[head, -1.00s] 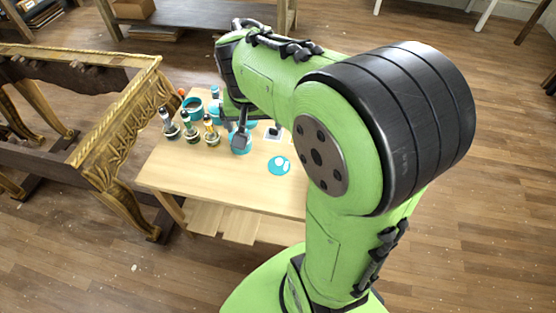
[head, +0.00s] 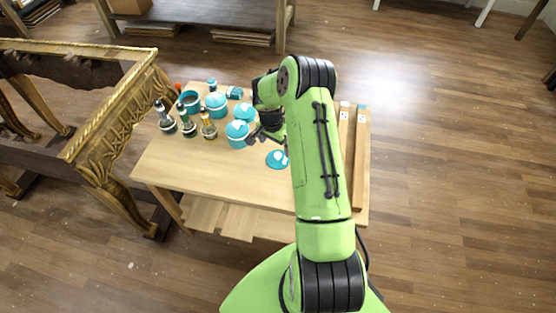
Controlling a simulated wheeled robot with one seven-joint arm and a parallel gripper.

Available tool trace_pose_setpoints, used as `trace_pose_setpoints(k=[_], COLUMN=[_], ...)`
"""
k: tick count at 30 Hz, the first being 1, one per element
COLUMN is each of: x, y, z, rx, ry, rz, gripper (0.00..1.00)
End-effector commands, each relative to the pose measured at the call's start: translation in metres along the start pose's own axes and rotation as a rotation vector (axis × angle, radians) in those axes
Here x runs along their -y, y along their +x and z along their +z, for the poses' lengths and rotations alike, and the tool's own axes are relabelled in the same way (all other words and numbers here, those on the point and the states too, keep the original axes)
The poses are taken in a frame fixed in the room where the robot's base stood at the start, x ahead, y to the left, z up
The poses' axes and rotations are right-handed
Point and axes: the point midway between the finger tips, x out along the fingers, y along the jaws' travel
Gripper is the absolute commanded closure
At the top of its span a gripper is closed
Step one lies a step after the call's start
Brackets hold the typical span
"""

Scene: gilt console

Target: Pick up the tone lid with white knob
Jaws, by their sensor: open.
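A teal lid with a white patch that looks like its knob (head: 277,159) lies flat on the wooden table (head: 220,172). My arm hides part of its right side. My gripper (head: 264,138) is open and empty, a little above the table, behind and slightly left of this lid and apart from it. Teal pots with white on top stand farther back: one (head: 237,134) just left of my gripper, one (head: 244,113) behind it, one (head: 216,105) to the left.
Several bottles, such as a yellow-and-dark one (head: 208,125), stand at the table's left. An open teal pot (head: 190,101) is behind them. A gilt console (head: 115,115) stands left of the table. Long wooden pieces (head: 361,160) lie at the right. The table's front is clear.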

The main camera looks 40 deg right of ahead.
Motion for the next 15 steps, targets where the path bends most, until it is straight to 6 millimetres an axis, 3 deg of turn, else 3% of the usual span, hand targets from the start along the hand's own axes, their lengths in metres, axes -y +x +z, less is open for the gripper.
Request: trace_pose_setpoints(k=[1, 15], x=[0.0, -0.001], y=[0.013, 0.079], z=[0.001, -0.003], rx=[0.002, 0.001], ry=[0.0, -0.002], rz=[0.001, 0.0], gripper=[0.0, 0.0])
